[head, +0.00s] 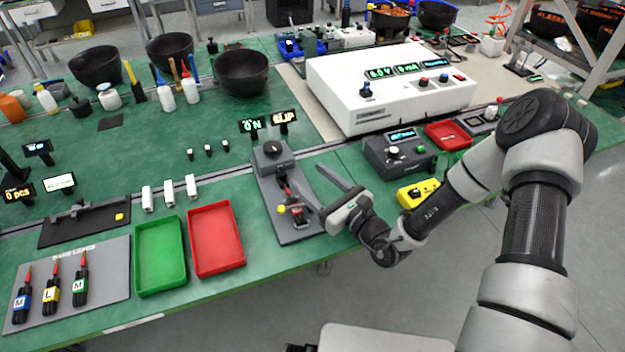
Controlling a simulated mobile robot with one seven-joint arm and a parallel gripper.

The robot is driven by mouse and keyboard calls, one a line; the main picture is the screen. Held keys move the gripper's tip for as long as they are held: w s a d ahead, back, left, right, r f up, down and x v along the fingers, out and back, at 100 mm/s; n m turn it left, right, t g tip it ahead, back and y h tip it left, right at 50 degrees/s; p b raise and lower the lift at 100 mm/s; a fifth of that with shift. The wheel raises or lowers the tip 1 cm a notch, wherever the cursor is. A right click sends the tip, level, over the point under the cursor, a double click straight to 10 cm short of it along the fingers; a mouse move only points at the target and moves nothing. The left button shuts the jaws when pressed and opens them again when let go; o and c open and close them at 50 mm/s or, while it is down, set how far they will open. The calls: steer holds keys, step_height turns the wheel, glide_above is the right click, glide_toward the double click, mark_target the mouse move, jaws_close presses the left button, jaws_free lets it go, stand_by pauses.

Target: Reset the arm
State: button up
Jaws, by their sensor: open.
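My arm reaches in from the right side of the head view. My gripper (326,196) is over the front edge of the green table, just right of a grey test fixture. Its fingers point up and left toward the fixture (270,190). The jaws are open, and I see nothing held between them. I cannot tell whether a finger touches the fixture.
A green tray (137,254) and a red tray (239,238) stand left of the fixture. Several white pieces (168,193) lie behind them. A white power supply (420,110), a grey meter box (378,166) and a yellow device (404,197) stand on the right. Screwdrivers lie on a mat (118,285).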

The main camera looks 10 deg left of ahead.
steer(key=shift+r, duration=0.1)
steer(key=s+a+r+n+g+y+p, duration=0.1)
steer(key=s+r+n+g, duration=0.25)
steer(key=r, duration=0.25)
steer(key=s+a+r+n+g+y+p, duration=0.1)
steer(key=s+a+r+n+g+y, duration=0.15)
steer(key=r+n, duration=0.25)
steer(key=s+d+r+n+g+h+p, duration=0.45)
steer(key=s+r+n+g, duration=0.25)
steer(key=s+r+n, duration=0.3)
steer(key=s+d+r+n+t+h+p, duration=0.1)
steer(key=d+r+h, duration=0.3)
steer(key=d, duration=0.4)
steer(key=s+d+r+n+t+h+p, duration=0.2)
steer(key=s+d+r+n+t+h, duration=0.1)
steer(key=d+r, duration=0.3)
steer(key=s+d+r+n+t+h+p, duration=0.1)
steer(key=s+d+r+n+t+h, duration=0.2)
steer(key=d, duration=0.6)
step_height(320, 180, up, 2)
steer(key=h, duration=0.3)
steer(key=shift+s+d, duration=0.3)
